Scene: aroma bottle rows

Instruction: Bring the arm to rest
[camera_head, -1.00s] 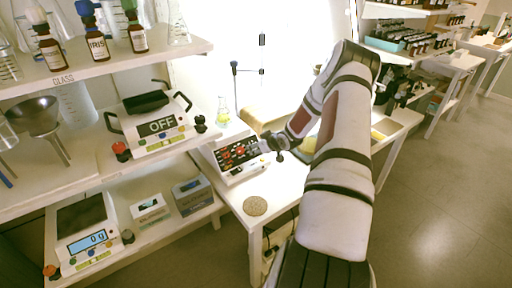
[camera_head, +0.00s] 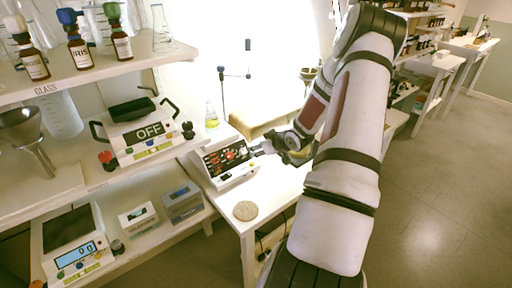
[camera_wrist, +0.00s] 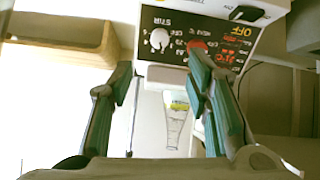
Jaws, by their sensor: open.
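My gripper (camera_head: 262,149) is at the end of my arm, over the white bench, close to the right side of a white control box (camera_head: 229,163) with a dark panel. In the wrist view my gripper (camera_wrist: 160,78) shows two green-and-grey fingers spread apart with nothing between them. The box's panel (camera_wrist: 196,42) lies just beyond the fingertips, with a white knob, a red knob and lettering that includes STIR and OFF. I cannot tell whether a fingertip touches the panel.
A flask with yellow liquid (camera_head: 211,117) stands behind the box. A round cork-coloured pad (camera_head: 246,210) lies at the bench front. Left are shelves with bottles (camera_head: 79,42), a device reading OFF (camera_head: 148,134) and a scale (camera_head: 75,242). Open floor (camera_head: 440,200) lies right.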

